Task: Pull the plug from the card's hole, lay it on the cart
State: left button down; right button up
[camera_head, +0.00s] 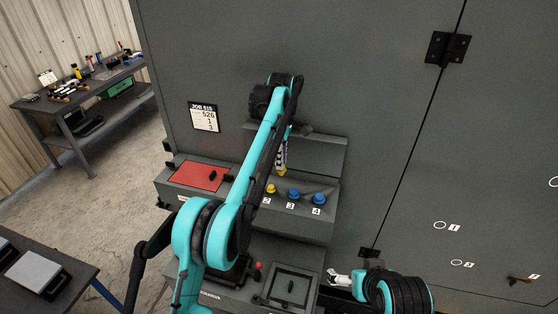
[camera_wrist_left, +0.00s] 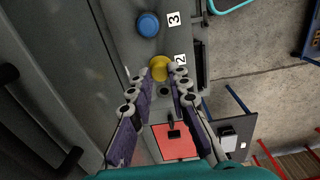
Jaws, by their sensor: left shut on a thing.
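My left gripper (camera_head: 282,164) is above the sloped numbered panel, shut on a yellow plug (camera_head: 283,171) that is clear of the panel. The left wrist view shows yellow (camera_wrist_left: 160,69) between its fingertips, over the panel. Another yellow plug (camera_head: 271,188) sits by label 2, and blue plugs (camera_head: 293,194) (camera_head: 319,198) sit by labels 3 and 4. A dark empty hole (camera_wrist_left: 165,91) shows before the yellow. The job card (camera_head: 203,117) on the wall reads 515, with smaller figures below. My right gripper (camera_head: 339,278) is low, partly seen; its jaws are unclear.
A red pad (camera_head: 200,176) with a dark handle lies left of the plugs. A dark cart-like table (camera_head: 85,290) with a pale box on it stands at the lower left. A workbench (camera_head: 85,84) with tools is at the back left. Open floor lies between them.

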pick_arm(q)
jog(key=shift+r+p, duration=2.05)
jog(key=shift+r, duration=0.35)
jog(key=shift+f, duration=0.1)
